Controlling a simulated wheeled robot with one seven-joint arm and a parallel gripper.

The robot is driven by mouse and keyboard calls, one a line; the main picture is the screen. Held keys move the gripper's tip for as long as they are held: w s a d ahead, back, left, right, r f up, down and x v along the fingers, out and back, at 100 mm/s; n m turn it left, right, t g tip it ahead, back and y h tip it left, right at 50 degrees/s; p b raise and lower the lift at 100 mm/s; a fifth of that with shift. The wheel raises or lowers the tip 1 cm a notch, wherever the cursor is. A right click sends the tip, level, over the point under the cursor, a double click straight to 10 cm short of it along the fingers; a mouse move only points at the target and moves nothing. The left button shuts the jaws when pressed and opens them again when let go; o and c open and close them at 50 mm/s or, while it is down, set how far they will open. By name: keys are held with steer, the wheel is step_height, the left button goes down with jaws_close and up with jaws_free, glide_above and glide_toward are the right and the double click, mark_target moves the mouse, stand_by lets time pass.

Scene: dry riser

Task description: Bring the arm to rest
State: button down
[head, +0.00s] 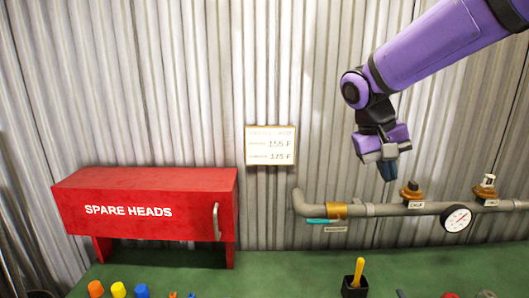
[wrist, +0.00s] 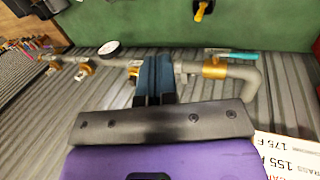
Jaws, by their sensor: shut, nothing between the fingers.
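My purple arm (head: 435,45) reaches in from the upper right in the head view. My gripper (head: 388,170) hangs from it, fingers down, in front of the corrugated wall and above the grey pipe (head: 380,209). In the wrist view my gripper (wrist: 155,75) shows two blue-grey fingers side by side, shut with nothing held. The pipe also shows in the wrist view (wrist: 235,75), behind the fingers. I cannot tell the exact gap between fingertips and pipe.
A red "SPARE HEADS" box (head: 150,205) stands at left on the green bench (head: 260,275). The pipe carries a gauge (head: 457,218), brass fittings (head: 411,195) and a teal-handled valve (head: 322,221). A black cup (head: 354,290) with a yellow handle stands in front. A temperature sign (head: 270,145) hangs on the wall.

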steer(key=s+d+r+t+y, duration=0.1)
steer(key=s+d+t+y, duration=0.1)
steer(key=s, duration=0.8)
steer(key=s+d+r+t+y, duration=0.1)
steer(key=s+d+t+y, duration=0.1)
steer(key=s, duration=0.7)
steer(key=shift+s+d+r+n+t, duration=0.4)
steer(key=shift+d+t, duration=0.3)
steer(key=shift+t, duration=0.2)
